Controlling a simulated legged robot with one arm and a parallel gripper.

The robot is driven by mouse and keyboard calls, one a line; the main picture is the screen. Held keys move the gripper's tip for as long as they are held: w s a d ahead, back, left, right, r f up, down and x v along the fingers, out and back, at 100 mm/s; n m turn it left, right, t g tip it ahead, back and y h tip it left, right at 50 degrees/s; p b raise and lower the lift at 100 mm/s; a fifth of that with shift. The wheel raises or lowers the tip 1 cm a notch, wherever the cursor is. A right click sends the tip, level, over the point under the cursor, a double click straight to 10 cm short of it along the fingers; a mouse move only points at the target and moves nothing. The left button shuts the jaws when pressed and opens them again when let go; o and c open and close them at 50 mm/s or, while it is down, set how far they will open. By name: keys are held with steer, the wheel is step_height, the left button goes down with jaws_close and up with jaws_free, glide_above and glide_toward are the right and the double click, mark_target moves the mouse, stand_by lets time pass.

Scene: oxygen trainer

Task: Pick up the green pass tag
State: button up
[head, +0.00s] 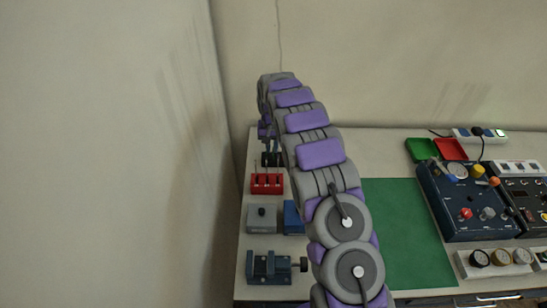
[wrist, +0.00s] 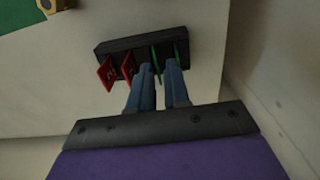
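A black rack (wrist: 118,47) in the wrist view holds two red tags (wrist: 106,73) on the left and two thin green tags on the right, seen nearly edge-on. The left green pass tag (wrist: 155,60) hangs down toward the gap between the fingers of my gripper (wrist: 160,82). The other green tag (wrist: 181,48) is by the right finger. A narrow gap shows between the fingers, so my gripper looks open around the left green tag. Contact cannot be told. In the head view my arm hides most of the gripper; the rack (head: 271,159) shows beneath it.
A red block (head: 267,184), a grey box (head: 262,218) and a dark vise (head: 268,267) stand along the table's left side. A green mat (head: 405,235), a blue control panel (head: 465,205) and green and red trays (head: 421,149) lie to the right. Walls are close at left and back.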

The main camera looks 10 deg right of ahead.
mark_target(276, 156)
step_height(276, 156, down, 3)
steer(key=shift+a+r, duration=0.1)
steer(key=shift+r, duration=0.1)
steer(key=shift+d+f, duration=0.15)
steer(key=shift+d, duration=0.75)
jaws_close()
steer(key=shift+a, duration=0.65)
